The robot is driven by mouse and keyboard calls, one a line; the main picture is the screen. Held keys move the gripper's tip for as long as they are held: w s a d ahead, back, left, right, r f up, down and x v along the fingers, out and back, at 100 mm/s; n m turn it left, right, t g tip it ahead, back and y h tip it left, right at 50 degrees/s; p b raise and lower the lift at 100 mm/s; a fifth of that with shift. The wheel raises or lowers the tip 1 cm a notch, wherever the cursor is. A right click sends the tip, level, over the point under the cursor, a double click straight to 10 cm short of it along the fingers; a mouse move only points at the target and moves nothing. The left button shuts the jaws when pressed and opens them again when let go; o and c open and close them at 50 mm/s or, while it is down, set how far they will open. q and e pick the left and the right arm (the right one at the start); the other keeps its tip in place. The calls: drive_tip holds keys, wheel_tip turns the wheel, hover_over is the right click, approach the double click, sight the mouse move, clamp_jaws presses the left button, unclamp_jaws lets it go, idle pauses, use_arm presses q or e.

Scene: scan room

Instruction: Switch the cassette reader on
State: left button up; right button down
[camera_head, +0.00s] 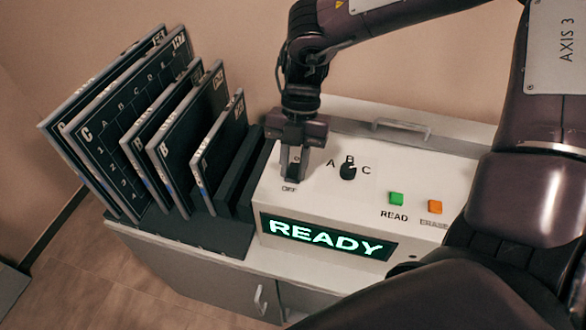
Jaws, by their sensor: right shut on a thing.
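The cassette reader (320,200) is a white box on a cabinet. Its front display (326,237) is lit and reads READY in green. My right gripper (292,172) points down at the left end of the reader's top, just above the OFF label (289,189). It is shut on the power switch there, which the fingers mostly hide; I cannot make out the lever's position. To the right are a black A-B-C knob (348,170), a green READ button (396,198) and an orange button (435,206). My left gripper is not in view.
Several dark cassettes (122,135) stand tilted in a black rack (200,230) left of the reader. The cabinet (200,275) has a handle in front. A wall is behind. My own arm covers the right side of the view.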

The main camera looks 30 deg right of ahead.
idle(0.3)
drive_tip(key=c, duration=1.2)
unclamp_jaws()
drive_tip(key=shift+c, duration=0.2)
drive_tip(key=v, duration=0.7)
drive_tip(key=shift+w+d+r+b, duration=0.15)
drive_tip(key=shift+d+r+b, duration=0.05)
drive_tip(key=shift+r+b, duration=0.2)
